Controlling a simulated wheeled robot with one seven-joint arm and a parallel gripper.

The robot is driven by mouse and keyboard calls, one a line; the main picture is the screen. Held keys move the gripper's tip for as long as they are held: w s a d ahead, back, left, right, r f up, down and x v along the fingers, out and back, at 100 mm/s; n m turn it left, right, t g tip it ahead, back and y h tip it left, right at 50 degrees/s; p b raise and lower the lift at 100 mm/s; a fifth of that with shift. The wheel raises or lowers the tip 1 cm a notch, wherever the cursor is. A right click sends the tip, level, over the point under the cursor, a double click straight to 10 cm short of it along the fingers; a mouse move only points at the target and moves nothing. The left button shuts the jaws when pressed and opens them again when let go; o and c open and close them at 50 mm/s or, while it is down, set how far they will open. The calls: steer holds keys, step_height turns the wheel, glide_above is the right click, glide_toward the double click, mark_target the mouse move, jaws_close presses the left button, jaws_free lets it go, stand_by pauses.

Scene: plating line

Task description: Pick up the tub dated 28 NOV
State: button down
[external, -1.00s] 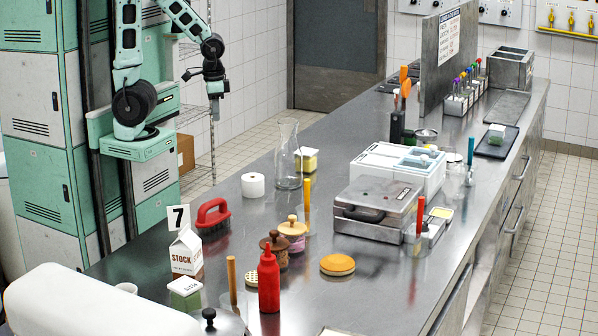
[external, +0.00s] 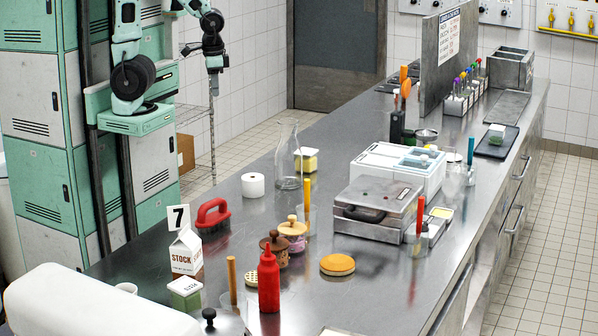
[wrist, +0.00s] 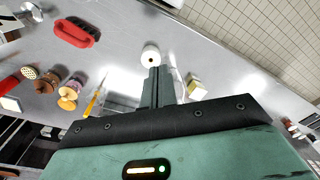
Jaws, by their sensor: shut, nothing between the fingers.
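Small lidded tubs stand on the steel counter, and I cannot read a date on any of them. A green-sided tub with a pale lid (external: 185,293) is at the front left, beside the stock carton. A yellow tub (external: 306,160) is behind the glass flask; it also seems to show in the wrist view (wrist: 196,91), to the right of my fingers. A small tub with green and white on it (external: 496,134) sits on a dark slab at the far right. My gripper (wrist: 156,74) is shut and empty, raised at the back left, clear of the tubs.
A glass flask (external: 288,158) stands close by the yellow tub. A white roll (external: 253,185), red brush (external: 213,216), stock carton (external: 187,251) and red bottle (external: 268,281) stand on the left half. A steel press (external: 375,208) is at centre right.

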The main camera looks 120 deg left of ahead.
steer(key=shift+c, duration=2.2)
jaws_free()
